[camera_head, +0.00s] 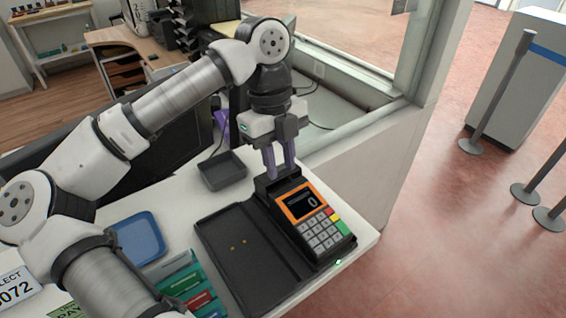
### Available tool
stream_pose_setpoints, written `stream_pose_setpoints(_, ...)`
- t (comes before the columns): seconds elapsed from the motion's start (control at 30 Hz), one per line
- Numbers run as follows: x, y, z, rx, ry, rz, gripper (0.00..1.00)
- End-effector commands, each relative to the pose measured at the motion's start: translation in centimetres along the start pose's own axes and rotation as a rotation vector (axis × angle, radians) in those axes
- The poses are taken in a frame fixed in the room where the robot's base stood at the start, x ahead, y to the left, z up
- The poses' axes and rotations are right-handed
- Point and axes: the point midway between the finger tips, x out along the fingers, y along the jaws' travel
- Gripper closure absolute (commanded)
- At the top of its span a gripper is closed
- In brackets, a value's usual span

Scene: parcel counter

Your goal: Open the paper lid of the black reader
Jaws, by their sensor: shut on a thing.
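The black reader (327,238) stands on the white counter near its right edge. It has an orange-framed screen reading 0, grey keys, and red, yellow and green keys. My gripper (281,175) points down at the reader's back end, with its fingers shut at the raised black part there, the paper lid (264,184). The fingers and the arm hide part of this lid, and I cannot tell how far it is tilted. A flat black tray-like base (243,262) lies beside the reader on its left.
A small dark grey tray (222,171) stands behind left on the white counter (180,196). A blue tray (138,238) and green and red card holders (188,287) lie at the left. A window frame stands behind the reader. Open floor lies right of the counter edge.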

Motion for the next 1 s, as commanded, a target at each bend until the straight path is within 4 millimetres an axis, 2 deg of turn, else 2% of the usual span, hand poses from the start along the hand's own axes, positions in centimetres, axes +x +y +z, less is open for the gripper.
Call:
stream_pose_setpoints(0.5, -1.8, -0.2, 3.2, -0.002, 0.489, 0.021, 0.96)
stream_pose_setpoints(1.0, -1.5, -0.2, 6.0, -0.003, 0.869, 0.041, 0.96)
